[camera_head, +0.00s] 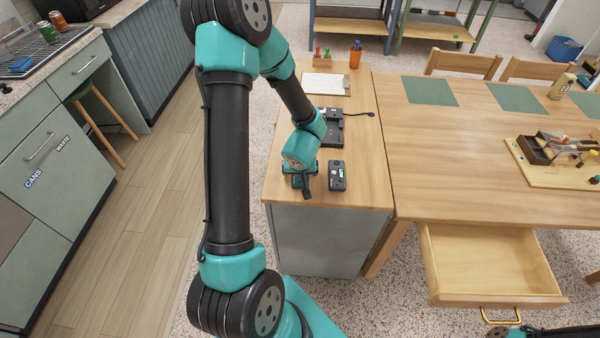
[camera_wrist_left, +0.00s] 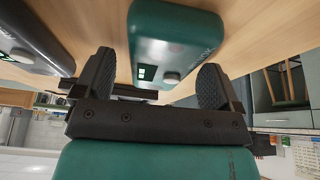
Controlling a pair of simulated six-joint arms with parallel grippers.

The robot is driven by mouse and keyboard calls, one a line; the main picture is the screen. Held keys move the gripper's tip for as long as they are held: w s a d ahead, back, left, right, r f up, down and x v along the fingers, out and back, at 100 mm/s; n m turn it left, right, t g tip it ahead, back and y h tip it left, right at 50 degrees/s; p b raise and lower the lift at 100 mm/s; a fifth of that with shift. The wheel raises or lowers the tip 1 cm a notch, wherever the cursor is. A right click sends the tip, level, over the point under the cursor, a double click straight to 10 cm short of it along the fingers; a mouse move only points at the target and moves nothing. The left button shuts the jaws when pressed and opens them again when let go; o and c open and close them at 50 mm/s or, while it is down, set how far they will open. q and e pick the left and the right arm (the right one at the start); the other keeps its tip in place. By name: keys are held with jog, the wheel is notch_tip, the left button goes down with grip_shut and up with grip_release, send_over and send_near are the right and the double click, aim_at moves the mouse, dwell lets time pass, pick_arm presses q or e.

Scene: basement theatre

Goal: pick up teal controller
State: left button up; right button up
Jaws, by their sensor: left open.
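The teal controller (camera_wrist_left: 172,40) lies on the wooden desktop and shows large in the left wrist view, with a small green display and a grey knob at its near end. My left gripper (camera_wrist_left: 160,85) is open, its black fingers on either side of the controller's near end; I cannot tell whether they touch it. In the head view my left gripper (camera_head: 305,187) is low over the desk's near end and mostly hides the teal controller.
A dark controller (camera_head: 337,175) with a label lies just right of my left gripper; it also shows in the left wrist view (camera_wrist_left: 30,40). A black device (camera_head: 332,135), clipboard (camera_head: 325,84) and orange cup (camera_head: 355,55) are farther back. An open drawer (camera_head: 440,270) juts out at right.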

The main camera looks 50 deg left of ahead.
pick_arm(q)
jog(key=shift+c, duration=0.3)
jog(key=c, duration=1)
jog(key=shift+r, duration=0.15)
